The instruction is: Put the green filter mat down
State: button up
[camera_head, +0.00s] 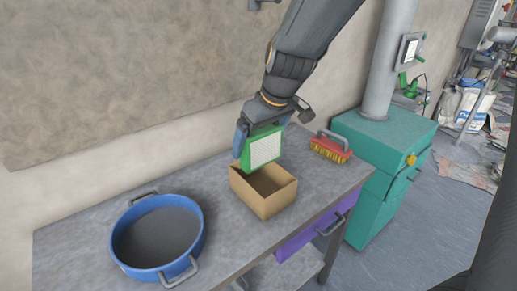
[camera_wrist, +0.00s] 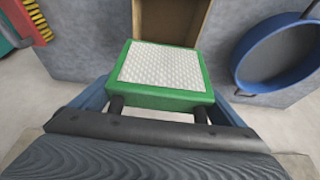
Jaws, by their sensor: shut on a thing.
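The green filter mat (camera_head: 265,150) has a green frame and a white textured face. My gripper (camera_head: 262,141) is shut on it and holds it tilted, close to upright, above the back of an open cardboard box (camera_head: 265,207). In the head view the mat overlaps the box's rear rim, so I cannot tell whether they touch. In the wrist view the mat (camera_wrist: 162,68) lies between my gripper's fingers (camera_wrist: 160,108), with the box (camera_wrist: 204,22) beyond it. The part of the box interior that shows looks empty.
A red brush (camera_head: 330,148) with yellow bristles lies right of the box. A teal cabinet (camera_head: 385,150) with a pipe stands beyond the table's right end. The wall is close behind.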

aim_at(267, 134)
jog(key=shift+f, duration=1.35)
jog(key=shift+f, duration=0.3)
jog(key=o, duration=0.9)
jog(key=shift+r, duration=0.1)
jog(key=b+v, duration=0.2)
jog(key=v, duration=1)
jog(key=shift+d, duration=0.1)
jog(key=s+d+f+m+g+h, duration=0.1)
jog(key=s+d+f+m, duration=0.1)
jog(key=s+d+f, duration=0.2)
jog(key=s+d+f+m+g, duration=0.1)
jog(key=s+d+f, duration=0.3)
jog(key=f, duration=0.4)
jog(key=s+d+f+m+g+h, duration=0.1)
jog(key=s+d+f+m, duration=0.2)
jog(key=f, duration=0.3)
jog(key=shift+s+d+m+h, duration=0.35)
jog(key=shift+s+d, duration=0.3)
jog(key=shift+d, duration=0.25)
